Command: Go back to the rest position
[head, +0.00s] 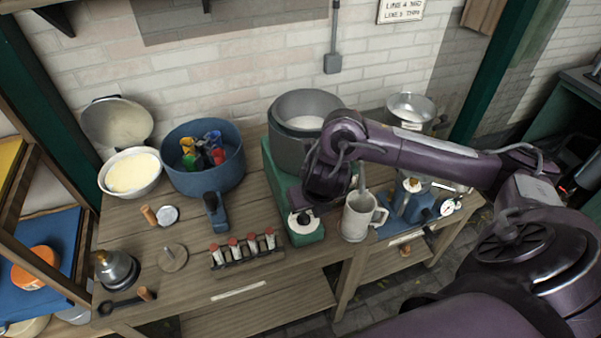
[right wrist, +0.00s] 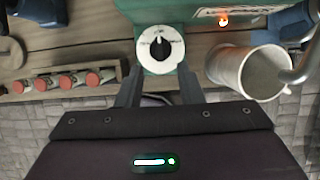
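My right arm reaches in from the right in the head view. Its gripper (head: 304,209) is low in front of the green machine (head: 312,232), near the machine's white dial with a black knob (head: 303,222). In the right wrist view the two fingers of the right gripper (right wrist: 160,78) are apart with nothing between them. The dial (right wrist: 160,48) shows just beyond the fingertips; whether they touch the machine's front is not clear. My left gripper is not in view.
A grey mug (head: 357,217) stands close right of the machine, and a rack of red-capped vials (head: 247,250) close left. A blue pot (head: 203,172) holds coloured clips. A grey pot (head: 290,145) sits on the machine. An orange light (right wrist: 223,22) glows in the wrist view.

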